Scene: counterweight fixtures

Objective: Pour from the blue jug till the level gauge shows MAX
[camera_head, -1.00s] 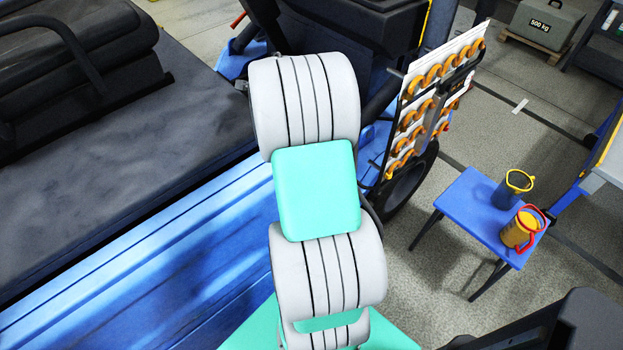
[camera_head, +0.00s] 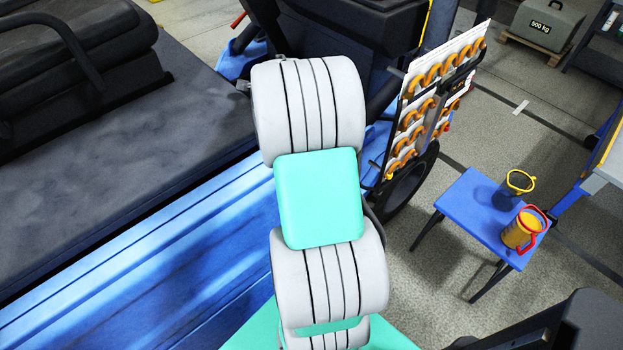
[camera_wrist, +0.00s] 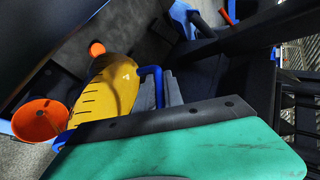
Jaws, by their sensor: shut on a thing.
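The blue jug (camera_wrist: 108,88) shows in the wrist view as a tilted amber body with dark scale marks and a blue handle (camera_wrist: 152,82). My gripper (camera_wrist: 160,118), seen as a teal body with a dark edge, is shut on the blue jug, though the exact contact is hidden. An orange funnel-like opening (camera_wrist: 40,120) lies just left of the jug's lower end. I cannot tell whether liquid is flowing. My arm hides the gripper and blue jug in the head view. I cannot make out the level gauge in either view.
A blue table (camera_head: 462,205) at the right bears a yellow-rimmed jug (camera_head: 512,192) and a red-handled jug (camera_head: 520,232). A large blue machine (camera_head: 130,255) fills the left. A small orange cap (camera_wrist: 97,48) sits beyond the jug.

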